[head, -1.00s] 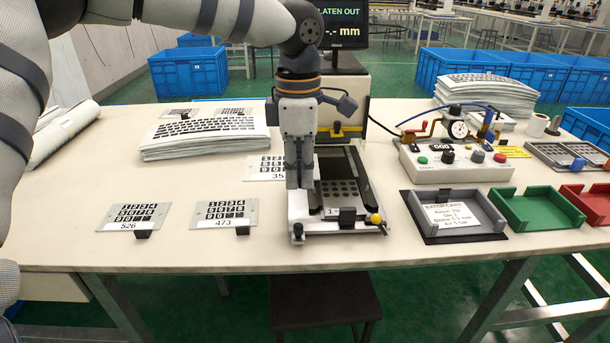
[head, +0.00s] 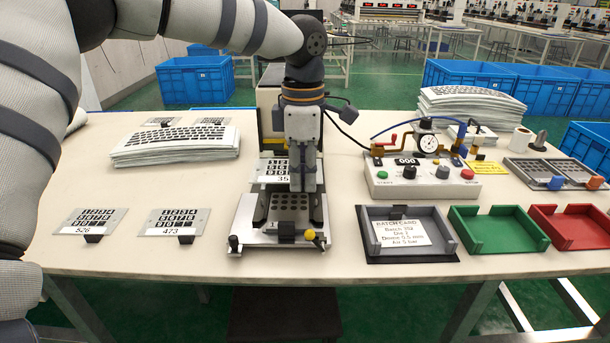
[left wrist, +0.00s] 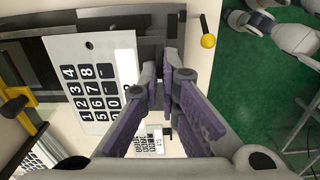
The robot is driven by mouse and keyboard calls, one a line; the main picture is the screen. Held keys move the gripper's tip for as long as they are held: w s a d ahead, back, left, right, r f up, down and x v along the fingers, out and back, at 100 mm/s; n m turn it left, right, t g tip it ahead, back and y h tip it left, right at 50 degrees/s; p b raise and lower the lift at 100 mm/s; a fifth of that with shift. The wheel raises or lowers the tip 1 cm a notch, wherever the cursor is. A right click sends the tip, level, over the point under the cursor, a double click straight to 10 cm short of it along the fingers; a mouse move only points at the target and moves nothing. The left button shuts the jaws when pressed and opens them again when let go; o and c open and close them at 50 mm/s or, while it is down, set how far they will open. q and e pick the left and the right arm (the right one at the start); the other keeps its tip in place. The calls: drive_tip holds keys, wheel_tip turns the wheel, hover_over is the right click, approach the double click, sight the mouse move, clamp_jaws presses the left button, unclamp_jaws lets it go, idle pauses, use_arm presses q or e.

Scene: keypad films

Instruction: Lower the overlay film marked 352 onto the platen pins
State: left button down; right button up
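The overlay film (head: 272,171) is a pale sheet with black key squares; its label reads "35", with the rest hidden by my gripper. It also shows large in the left wrist view (left wrist: 95,85). My left gripper (head: 304,188) is shut on the film's dark tab at its right side, and the fingers also show in the left wrist view (left wrist: 160,72). The film appears held above the rear left part of the platen (head: 287,211), which has dark round holes and a pale base. I cannot make out the pins. My right gripper is not in view.
Films marked 526 (head: 92,221) and 473 (head: 177,222) lie left of the platen. A film stack (head: 175,152) is behind them. A control box with gauge (head: 422,186), a grey batch-card tray (head: 405,250), green tray (head: 498,243) and red tray (head: 570,242) stand to the right.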

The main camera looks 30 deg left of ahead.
use_arm(q)
hover_over(304, 226)
drive_tip(key=shift+f, duration=2.9)
drive_tip(key=shift+f, duration=1.35)
drive_tip(key=c, duration=1.7)
unclamp_jaws()
drive_tip(key=shift+f, duration=0.1)
wheel_tip(304, 226, up, 12)
drive_tip(key=shift+r, duration=0.1)
